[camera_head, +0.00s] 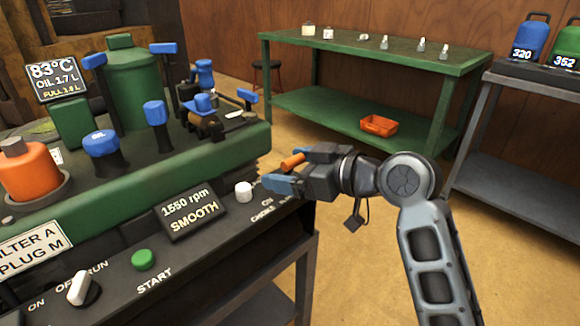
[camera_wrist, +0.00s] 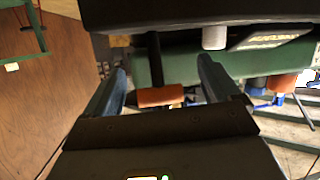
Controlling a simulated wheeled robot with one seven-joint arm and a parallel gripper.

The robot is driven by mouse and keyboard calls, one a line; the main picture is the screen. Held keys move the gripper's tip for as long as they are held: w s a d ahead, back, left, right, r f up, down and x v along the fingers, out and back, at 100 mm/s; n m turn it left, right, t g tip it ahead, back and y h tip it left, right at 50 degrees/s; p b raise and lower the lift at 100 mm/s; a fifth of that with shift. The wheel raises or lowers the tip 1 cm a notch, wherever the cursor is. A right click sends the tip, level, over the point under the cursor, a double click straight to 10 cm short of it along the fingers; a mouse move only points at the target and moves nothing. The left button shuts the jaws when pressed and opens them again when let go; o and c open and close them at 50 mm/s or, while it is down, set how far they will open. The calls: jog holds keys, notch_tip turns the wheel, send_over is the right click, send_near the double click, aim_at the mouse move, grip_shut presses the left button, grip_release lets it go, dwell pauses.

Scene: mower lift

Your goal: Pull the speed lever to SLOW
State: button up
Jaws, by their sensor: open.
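The speed lever shows as an orange grip (camera_head: 292,161) just behind my gripper at the right end of the black control panel (camera_head: 215,251). In the wrist view the orange grip (camera_wrist: 160,97) sits on a dark stem between my two fingers, with a gap on each side. My gripper (camera_head: 281,184) is open around the grip, with its blue-grey fingers pointing left; both fingers also show in the wrist view (camera_wrist: 163,75). The SLOW mark cannot be seen. The display (camera_head: 190,209) reads 1550 rpm, SMOOTH.
A white knob (camera_head: 243,191) by the choke label stands close left of my fingers. The green start button (camera_head: 143,259) and white run switch (camera_head: 80,289) lie further left. The green engine deck (camera_head: 230,147) rises behind. Open floor separates the green bench (camera_head: 385,52).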

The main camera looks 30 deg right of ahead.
jog(key=p+v, duration=0.1)
jog(key=v, duration=0.6)
jog(key=shift+s, duration=0.15)
jog(key=s+a+f+m+t+h, duration=0.1)
jog(key=s+a+f+m+h, duration=0.15)
jog(key=s+f, duration=0.35)
jog(key=s+a+f+m+h, duration=0.1)
jog(key=s+f+m+h, duration=0.1)
jog(key=s+f+m, duration=0.3)
jog(key=s+f+h, duration=0.3)
jog(key=s, duration=1.4)
jog(key=d+v, duration=0.1)
jog(key=v, duration=0.8)
notch_tip(320, 180, up, 18)
jog(key=n+p, duration=0.1)
jog(key=p, duration=1.7)
jog(key=shift+r+t+y, duration=0.25)
jog(key=shift+t+y, duration=0.15)
jog(key=shift+y, duration=0.05)
